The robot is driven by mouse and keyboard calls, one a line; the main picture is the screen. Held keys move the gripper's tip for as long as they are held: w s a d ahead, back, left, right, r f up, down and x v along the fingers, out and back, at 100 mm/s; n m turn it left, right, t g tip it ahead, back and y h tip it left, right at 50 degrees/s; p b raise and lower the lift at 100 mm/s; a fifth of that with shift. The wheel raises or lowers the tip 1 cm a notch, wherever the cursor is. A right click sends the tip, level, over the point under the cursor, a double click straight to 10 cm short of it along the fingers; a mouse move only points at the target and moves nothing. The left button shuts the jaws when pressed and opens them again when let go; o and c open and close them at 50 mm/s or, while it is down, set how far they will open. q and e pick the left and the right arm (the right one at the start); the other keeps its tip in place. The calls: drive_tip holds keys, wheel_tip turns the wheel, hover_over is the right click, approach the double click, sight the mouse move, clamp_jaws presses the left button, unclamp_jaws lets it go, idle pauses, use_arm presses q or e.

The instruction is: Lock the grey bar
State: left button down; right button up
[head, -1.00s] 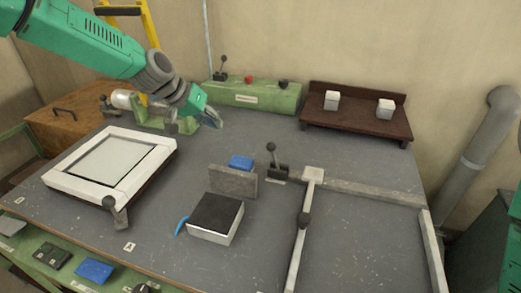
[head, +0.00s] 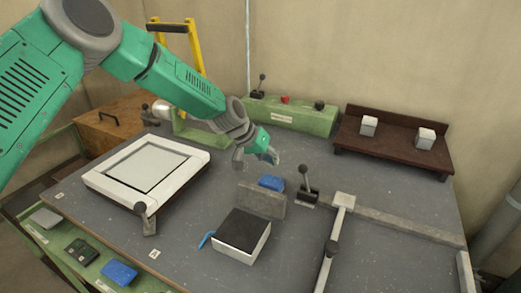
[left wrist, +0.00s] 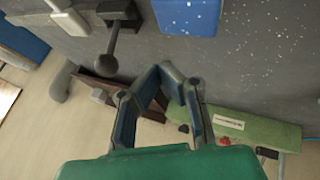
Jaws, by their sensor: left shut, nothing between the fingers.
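A long grey bar (head: 410,228) lies across the right part of the bench, meeting a paler rail (head: 332,238) at a light square corner piece. A black-knobbed lever (head: 305,182) stands upright left of that corner; a dark lever also shows in the left wrist view (left wrist: 112,52). My left gripper (head: 258,161) is shut and empty above the bench, behind the blue block (head: 271,183) and left of the upright lever. Its fingers also show in the left wrist view (left wrist: 164,75). My right gripper is out of view.
A grey upright plate (head: 262,201) and a black-topped box (head: 242,236) stand in front of the blue block. A white frame (head: 105,179) lies at left. A green control box (head: 293,117) and brown shelf (head: 395,150) line the back. The bench between rails is clear.

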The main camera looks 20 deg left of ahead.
sight(305, 166)
use_arm(q)
drive_tip(key=shift+m+y, duration=0.3)
drive_tip(key=shift+y, duration=0.6)
drive_tip(key=d+p, duration=0.1)
drive_tip(key=d, duration=0.1)
drive_tip(key=d+p, duration=0.1)
drive_tip(key=d, duration=0.2)
drive_tip(key=d+r+p, duration=0.1)
drive_tip(key=d+p, duration=0.1)
drive_tip(key=d, duration=0.1)
drive_tip(key=shift+w, duration=0.35)
drive_tip(key=shift+d+r+y+p, duration=0.15)
drive_tip(key=shift+d+y+p, duration=0.25)
drive_tip(key=shift+y, duration=0.2)
drive_tip(key=shift+d, duration=0.1)
drive_tip(key=shift+s+d, duration=0.1)
drive_tip(key=shift+d, duration=1.9)
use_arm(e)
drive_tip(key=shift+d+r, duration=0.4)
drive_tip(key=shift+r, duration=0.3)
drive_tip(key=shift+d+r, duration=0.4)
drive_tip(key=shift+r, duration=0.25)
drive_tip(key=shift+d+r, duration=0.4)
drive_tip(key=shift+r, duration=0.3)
